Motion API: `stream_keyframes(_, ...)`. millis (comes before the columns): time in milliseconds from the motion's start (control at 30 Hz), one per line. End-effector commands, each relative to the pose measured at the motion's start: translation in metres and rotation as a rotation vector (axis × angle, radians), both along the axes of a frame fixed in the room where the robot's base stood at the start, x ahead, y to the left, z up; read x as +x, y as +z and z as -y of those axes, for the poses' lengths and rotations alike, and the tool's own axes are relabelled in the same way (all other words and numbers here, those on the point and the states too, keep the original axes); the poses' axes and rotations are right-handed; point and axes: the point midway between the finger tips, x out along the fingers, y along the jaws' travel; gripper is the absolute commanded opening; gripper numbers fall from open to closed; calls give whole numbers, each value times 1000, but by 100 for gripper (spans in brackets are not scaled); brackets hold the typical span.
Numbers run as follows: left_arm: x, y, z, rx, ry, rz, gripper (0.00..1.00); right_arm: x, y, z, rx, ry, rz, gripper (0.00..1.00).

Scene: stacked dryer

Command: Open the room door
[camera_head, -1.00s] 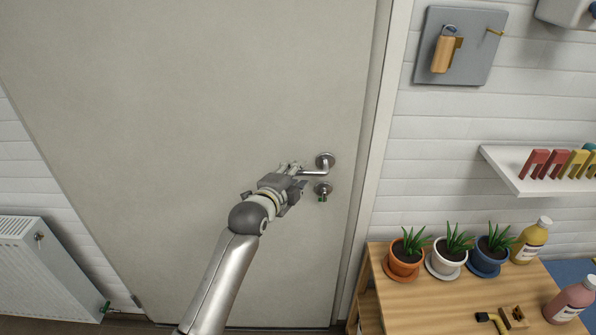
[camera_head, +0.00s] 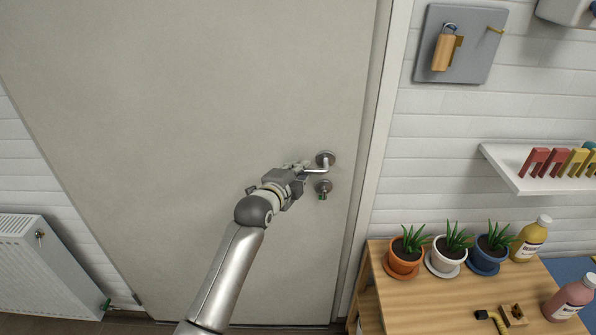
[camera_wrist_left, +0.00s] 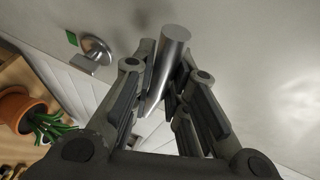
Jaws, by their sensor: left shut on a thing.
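The room door (camera_head: 190,120) is a large grey panel that sits flush in its white frame. Its silver lever handle (camera_head: 325,161) is on the right side, with a round lock (camera_head: 322,187) with a green part below it. My left gripper (camera_head: 298,170) is at the free end of the lever. In the left wrist view the lever (camera_wrist_left: 171,58) runs between the two fingers, and my left gripper (camera_wrist_left: 158,88) is shut on it. The lock also shows there at the upper left (camera_wrist_left: 95,52). My right gripper is in neither view.
A wooden table (camera_head: 425,298) with several potted plants and bottles stands right of the door. A white shelf (camera_head: 530,178) with coloured clips and a grey board (camera_head: 461,45) are on the wall. A white radiator (camera_head: 45,268) is at the lower left.

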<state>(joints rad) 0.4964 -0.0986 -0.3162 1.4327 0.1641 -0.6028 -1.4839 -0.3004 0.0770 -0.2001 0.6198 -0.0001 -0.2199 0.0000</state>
Motion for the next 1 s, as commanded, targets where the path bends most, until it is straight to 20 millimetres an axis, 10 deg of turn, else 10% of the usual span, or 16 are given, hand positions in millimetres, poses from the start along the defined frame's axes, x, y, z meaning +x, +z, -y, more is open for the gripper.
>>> stream_keyframes(1000, 1, -39, 8, -490, 0, 1, 0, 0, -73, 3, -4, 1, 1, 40)
